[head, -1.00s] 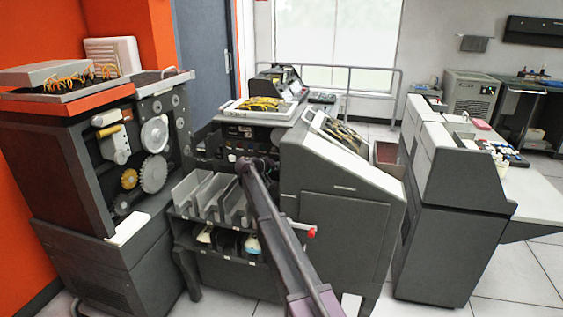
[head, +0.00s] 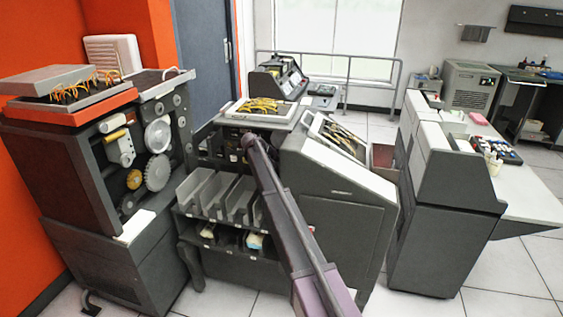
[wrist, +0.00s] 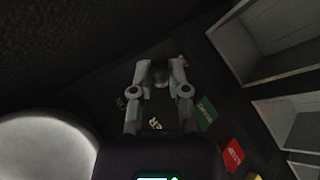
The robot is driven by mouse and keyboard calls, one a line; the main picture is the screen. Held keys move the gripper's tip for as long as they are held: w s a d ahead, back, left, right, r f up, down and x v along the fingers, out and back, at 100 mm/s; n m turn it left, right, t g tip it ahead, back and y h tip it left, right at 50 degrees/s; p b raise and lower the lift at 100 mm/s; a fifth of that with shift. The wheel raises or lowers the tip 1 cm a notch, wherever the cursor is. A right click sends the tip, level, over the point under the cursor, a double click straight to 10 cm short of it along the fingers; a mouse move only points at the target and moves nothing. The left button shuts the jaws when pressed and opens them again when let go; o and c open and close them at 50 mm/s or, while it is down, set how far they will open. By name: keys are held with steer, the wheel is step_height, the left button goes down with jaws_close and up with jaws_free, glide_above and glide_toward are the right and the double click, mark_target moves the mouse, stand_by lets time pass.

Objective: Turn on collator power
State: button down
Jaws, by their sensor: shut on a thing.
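The collator (head: 340,205) is the dark grey machine in the middle of the head view, with a row of grey card pockets (head: 212,197) on its front left. My arm reaches into its recess above the pockets, and its end is hidden there in the head view. In the wrist view my gripper (wrist: 160,74) has its fingers closed in around a small dark rounded knob (wrist: 160,79) on a dark panel. The fingers sit on either side of it. Whether it is the power switch cannot be told. Green (wrist: 206,113) and red (wrist: 233,155) labels lie right of the gripper.
Pale pocket walls (wrist: 275,35) stand close on the right in the wrist view, and a large pale round shape (wrist: 45,148) is at lower left. An orange-topped machine (head: 85,170) stands left in the head view, and a grey cabinet (head: 445,220) right.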

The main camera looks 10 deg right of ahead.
steer(key=shift+d, duration=0.1)
stand_by(0.3)
steer(key=c, duration=0.6)
jaws_free()
steer(key=shift+s+f+b, duration=0.1)
steer(key=shift+f+b, duration=0.1)
steer(key=shift+b, duration=0.1)
